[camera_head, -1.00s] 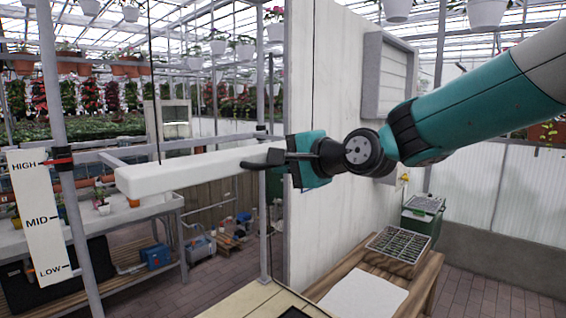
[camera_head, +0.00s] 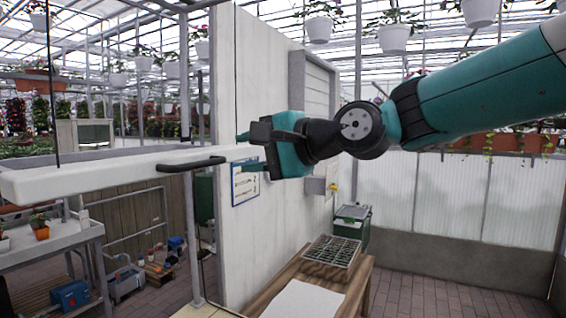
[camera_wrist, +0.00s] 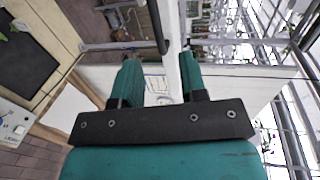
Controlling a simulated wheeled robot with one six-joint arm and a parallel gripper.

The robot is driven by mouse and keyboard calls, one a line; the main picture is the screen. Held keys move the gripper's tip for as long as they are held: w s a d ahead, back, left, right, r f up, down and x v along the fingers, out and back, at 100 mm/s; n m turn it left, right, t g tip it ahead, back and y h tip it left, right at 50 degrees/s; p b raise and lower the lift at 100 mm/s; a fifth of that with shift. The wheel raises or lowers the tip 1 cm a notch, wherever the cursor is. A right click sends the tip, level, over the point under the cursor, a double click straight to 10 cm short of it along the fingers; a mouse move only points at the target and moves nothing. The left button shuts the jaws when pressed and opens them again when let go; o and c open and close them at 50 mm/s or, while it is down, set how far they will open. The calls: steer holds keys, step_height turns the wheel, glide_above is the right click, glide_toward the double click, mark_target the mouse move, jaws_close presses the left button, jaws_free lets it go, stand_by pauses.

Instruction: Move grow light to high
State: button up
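The grow light (camera_head: 90,180) is a long white bar hanging level on thin cables at the left in the head view. A dark curved handle (camera_head: 190,164) is on its near side. In the wrist view the handle (camera_wrist: 158,25) and the white bar (camera_wrist: 174,62) lie ahead, beyond the gap between the two teal fingers. The height scale is out of view now, so the light's level cannot be read.
A white wall panel (camera_head: 255,85) stands behind my gripper. A wooden table (camera_head: 350,288) with a seedling tray (camera_head: 333,251) is at lower right. A plant bench (camera_head: 45,243) is at left. Hanging pots (camera_head: 394,38) are overhead.

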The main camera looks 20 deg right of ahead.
steer(key=b+v, duration=0.1)
steer(key=v, duration=0.5)
steer(key=shift+s, duration=0.1)
steer(key=s+a+f+n+g+h+b, duration=0.1)
steer(key=s+a+f+n+g, duration=0.3)
steer(key=f, duration=0.4)
steer(key=s+a+f+n+g+h, duration=0.1)
steer(key=s+a+f+n+g, duration=0.25)
steer(key=f, duration=0.55)
steer(key=s+d+f+n+g+h, duration=0.2)
steer(key=s+f+n+g+h, duration=0.1)
steer(key=s+f+n, duration=0.6)
steer(key=s+n+g+b, duration=0.1)
steer(key=s, duration=0.1)
steer(key=shift+s+d+f+g, duration=0.2)
steer(key=shift+s+f+g, duration=0.1)
steer(key=shift+f+g, duration=0.05)
steer(key=shift+a, duration=0.15)
